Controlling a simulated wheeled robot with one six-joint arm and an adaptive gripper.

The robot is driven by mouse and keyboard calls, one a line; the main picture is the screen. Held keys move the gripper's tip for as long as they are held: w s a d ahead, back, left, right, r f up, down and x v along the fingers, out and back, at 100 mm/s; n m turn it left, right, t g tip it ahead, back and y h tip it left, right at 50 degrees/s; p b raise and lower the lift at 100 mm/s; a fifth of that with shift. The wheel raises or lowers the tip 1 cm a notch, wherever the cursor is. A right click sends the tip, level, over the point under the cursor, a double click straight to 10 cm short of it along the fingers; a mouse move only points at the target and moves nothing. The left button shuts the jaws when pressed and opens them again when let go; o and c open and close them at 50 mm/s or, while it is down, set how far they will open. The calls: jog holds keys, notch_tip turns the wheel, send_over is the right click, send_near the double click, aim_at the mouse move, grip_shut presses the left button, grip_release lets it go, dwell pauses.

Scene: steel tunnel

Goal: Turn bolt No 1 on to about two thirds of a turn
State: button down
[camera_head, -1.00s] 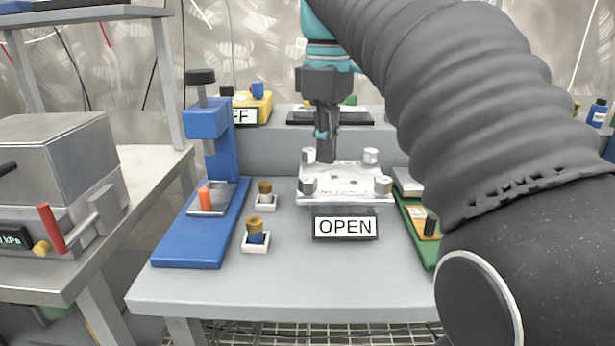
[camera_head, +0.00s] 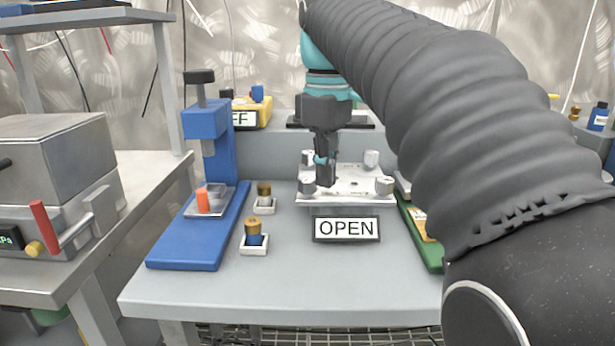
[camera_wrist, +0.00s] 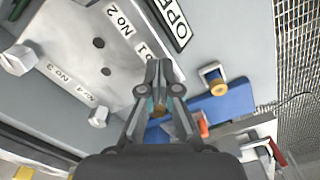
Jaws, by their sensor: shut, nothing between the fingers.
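A silver plate (camera_head: 345,183) carries a bolt at each corner. Bolt No 1 (camera_head: 307,187) is the front-left one, going by its label in the wrist view (camera_wrist: 143,50). In the wrist view my fingers hide that bolt. My gripper (camera_head: 325,184) points down and is shut and empty. Its tips appear just right of bolt No 1 in the head view; whether they touch it I cannot tell. In the wrist view the fingertips (camera_wrist: 158,66) lie together beside the No 1 label. The turn of bolt No 1 cannot be made out.
Front right is another bolt (camera_head: 384,185); the back bolts are left (camera_head: 308,158) and right (camera_head: 371,159). An OPEN sign (camera_head: 346,228) stands before the plate. To the left are a blue press (camera_head: 205,225) and two small capped parts (camera_head: 254,237). The table's front is clear.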

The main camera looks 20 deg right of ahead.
jog(key=shift+s+a+p, duration=0.5)
jog(key=shift+a+p, duration=0.15)
jog(key=shift+p, duration=0.8)
dwell(0.6)
jog(key=shift+s, duration=0.2)
jog(key=shift+s+d, duration=0.15)
jog(key=shift+r, duration=3)
